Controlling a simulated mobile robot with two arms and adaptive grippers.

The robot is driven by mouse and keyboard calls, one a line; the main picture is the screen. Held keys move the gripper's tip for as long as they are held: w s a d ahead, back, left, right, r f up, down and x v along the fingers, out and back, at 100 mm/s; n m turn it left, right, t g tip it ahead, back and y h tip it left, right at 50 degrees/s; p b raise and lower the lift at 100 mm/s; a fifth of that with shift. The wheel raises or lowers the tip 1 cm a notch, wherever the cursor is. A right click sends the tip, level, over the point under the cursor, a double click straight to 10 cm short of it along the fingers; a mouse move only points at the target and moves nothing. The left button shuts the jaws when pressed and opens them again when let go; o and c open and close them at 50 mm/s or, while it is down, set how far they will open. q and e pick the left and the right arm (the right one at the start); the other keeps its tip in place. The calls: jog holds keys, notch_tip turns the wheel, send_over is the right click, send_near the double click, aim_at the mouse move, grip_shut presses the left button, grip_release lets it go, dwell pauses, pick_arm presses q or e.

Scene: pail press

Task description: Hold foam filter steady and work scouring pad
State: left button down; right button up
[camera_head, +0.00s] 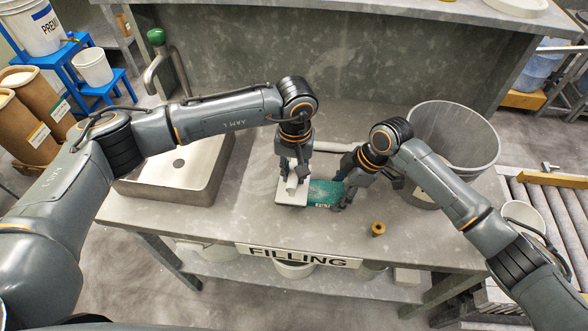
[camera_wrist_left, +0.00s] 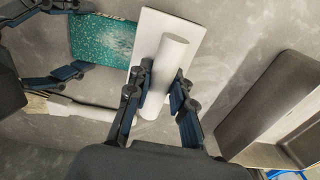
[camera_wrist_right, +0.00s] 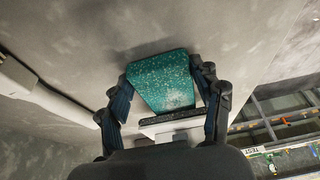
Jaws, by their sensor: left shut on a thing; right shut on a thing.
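The foam filter, seen as a white flat plate (camera_head: 292,198) with a white upright cylinder (camera_wrist_left: 164,72) on it, sits on the grey bench. My left gripper (camera_head: 291,178) is above it, and in the left wrist view (camera_wrist_left: 155,100) its fingers are shut on the cylinder. The scouring pad, a green speckled block (camera_head: 322,192), lies right beside the white plate, to its right in the head view. My right gripper (camera_head: 345,191) is shut on this pad from the right; in the right wrist view (camera_wrist_right: 165,88) the green block lies between the fingers. Whether pad and plate touch is unclear.
A steel sink (camera_head: 178,165) is left of the work and a large grey pail (camera_head: 452,140) stands right. A small brown cylinder (camera_head: 378,229) is near the front edge, above the FILLING sign (camera_head: 298,257). A pale bar (camera_head: 333,147) lies behind the grippers.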

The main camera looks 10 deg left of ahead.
aim_at(307, 183)
pick_arm(q)
jog(key=shift+f, duration=0.35)
jog(key=shift+d, duration=0.1)
jog(key=shift+w+d, duration=0.1)
jog(key=shift+d, duration=1.4)
jog(key=shift+a+f, duration=0.1)
jog(key=shift+a, duration=1.6)
jog(key=shift+d+r, duration=0.1)
jog(key=shift+r, duration=1.5)
jog(key=shift+f, duration=0.1)
